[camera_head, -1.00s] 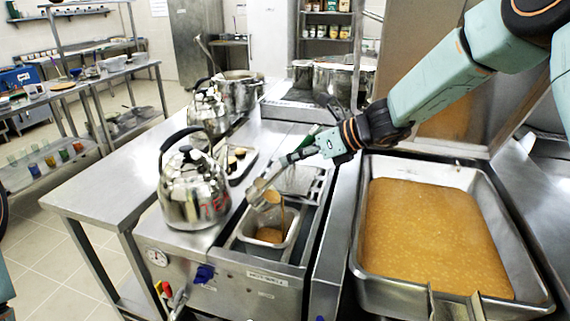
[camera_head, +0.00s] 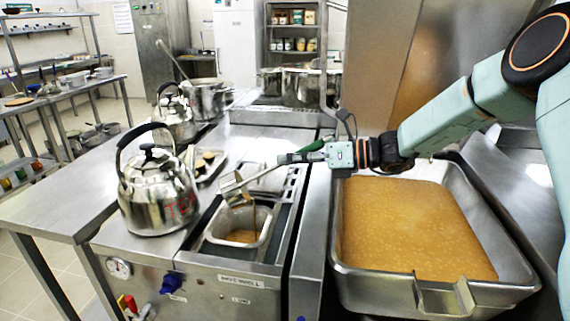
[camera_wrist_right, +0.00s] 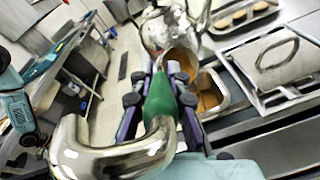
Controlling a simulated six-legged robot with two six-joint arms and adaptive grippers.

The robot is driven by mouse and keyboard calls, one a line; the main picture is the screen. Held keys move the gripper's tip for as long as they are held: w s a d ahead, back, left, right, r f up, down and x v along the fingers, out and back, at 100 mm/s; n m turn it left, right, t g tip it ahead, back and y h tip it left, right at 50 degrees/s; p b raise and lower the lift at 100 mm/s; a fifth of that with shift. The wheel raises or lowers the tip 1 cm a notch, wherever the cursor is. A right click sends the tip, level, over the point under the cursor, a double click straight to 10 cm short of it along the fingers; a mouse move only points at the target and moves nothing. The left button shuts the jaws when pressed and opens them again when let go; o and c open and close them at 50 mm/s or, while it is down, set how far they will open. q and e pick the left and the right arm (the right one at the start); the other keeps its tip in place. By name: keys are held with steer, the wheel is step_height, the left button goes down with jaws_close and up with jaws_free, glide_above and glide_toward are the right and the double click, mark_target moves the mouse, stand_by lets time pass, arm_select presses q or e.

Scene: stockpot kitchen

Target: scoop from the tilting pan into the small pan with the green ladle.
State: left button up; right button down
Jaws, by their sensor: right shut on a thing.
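My right gripper (camera_head: 296,158) is shut on the green ladle (camera_head: 232,188), whose green handle (camera_wrist_right: 160,98) sits between the fingers in the wrist view. The ladle's metal bowl is tipped above the small pan (camera_head: 232,253), and a thin brown stream falls from it into the pan. Some brown food lies in the small pan. The tilting pan (camera_head: 415,283), on the right, holds a wide layer of orange-brown soup. In the wrist view, part of my left arm (camera_wrist_right: 17,108) shows at the left edge; its jaw state is unclear.
A steel kettle (camera_head: 155,195) stands close left of the small pan. Another kettle (camera_head: 175,115) and a pot (camera_head: 208,98) stand behind it. A tray of round pieces (camera_head: 208,165) lies behind the small pan. The counter's left part (camera_head: 60,205) is bare.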

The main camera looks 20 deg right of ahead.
steer(key=shift+s+d+f+m+t+y+b, duration=0.3)
steer(key=shift+d+f+m+t+y+b, duration=1.1)
steer(key=shift+b, duration=2.75)
steer(key=shift+s+d+f+m+t+y+b, duration=0.25)
steer(key=shift+d+f+t+y+b, duration=0.5)
steer(key=shift+f+b, duration=2.45)
steer(key=shift+s+d+f+m+t+y+b, duration=0.35)
steer(key=shift+d+f+m+t+y+b, duration=0.55)
steer(key=shift+b, duration=4.15)
steer(key=shift+d+n, duration=0.35)
steer(key=shift+d, duration=0.15)
